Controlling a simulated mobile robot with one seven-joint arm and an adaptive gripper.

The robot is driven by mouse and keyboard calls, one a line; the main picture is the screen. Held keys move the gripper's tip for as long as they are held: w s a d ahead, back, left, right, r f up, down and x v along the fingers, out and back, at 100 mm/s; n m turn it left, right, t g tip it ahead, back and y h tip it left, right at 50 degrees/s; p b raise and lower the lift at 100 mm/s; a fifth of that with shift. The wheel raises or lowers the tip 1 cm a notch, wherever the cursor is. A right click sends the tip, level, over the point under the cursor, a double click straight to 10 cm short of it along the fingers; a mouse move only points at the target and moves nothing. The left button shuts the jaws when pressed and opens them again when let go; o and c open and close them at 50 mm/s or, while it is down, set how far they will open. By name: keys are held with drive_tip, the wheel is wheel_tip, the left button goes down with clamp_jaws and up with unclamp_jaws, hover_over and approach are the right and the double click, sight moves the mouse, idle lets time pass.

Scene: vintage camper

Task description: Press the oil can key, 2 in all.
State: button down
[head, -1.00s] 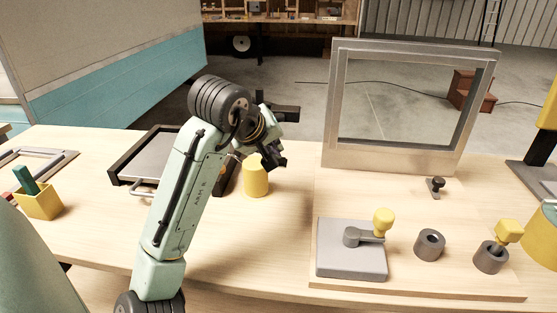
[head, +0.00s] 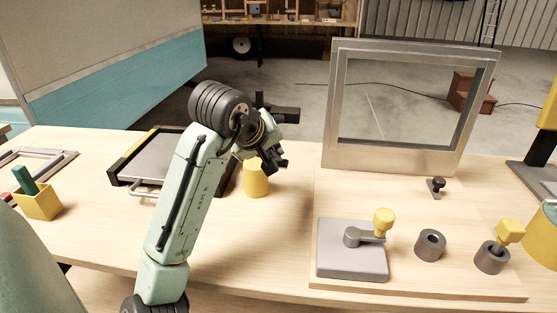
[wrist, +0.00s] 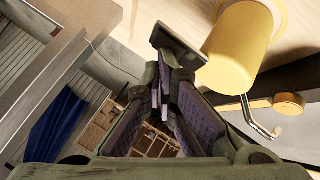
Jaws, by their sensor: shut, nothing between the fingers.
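No key with an oil can mark can be made out in either view. A dark-framed flat box with a grey top (head: 163,160) lies at the back left, partly hidden by my arm; a yellow strip shows on its left edge. My gripper (head: 275,161) is shut and empty, above and just right of the yellow cylinder (head: 256,181). In the wrist view my gripper (wrist: 166,78) has its fingers together, and the cylinder (wrist: 238,48) is at the upper right. I cannot tell whether they touch.
A metal-framed pane (head: 325,158) stands at the back right. On a board in front are a grey block with a yellow-knobbed lever (head: 350,262), a dark ring (head: 430,244) and a yellow-topped plug (head: 508,232). A yellow holder (head: 40,204) stands left. The front middle is clear.

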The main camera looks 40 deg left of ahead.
idle(0.4)
drive_tip(key=shift+r+p, duration=0.95)
wheel_tip(320, 180, up, 5)
drive_tip(key=p, duration=0.4)
drive_tip(key=shift+p, duration=0.3)
idle(0.4)
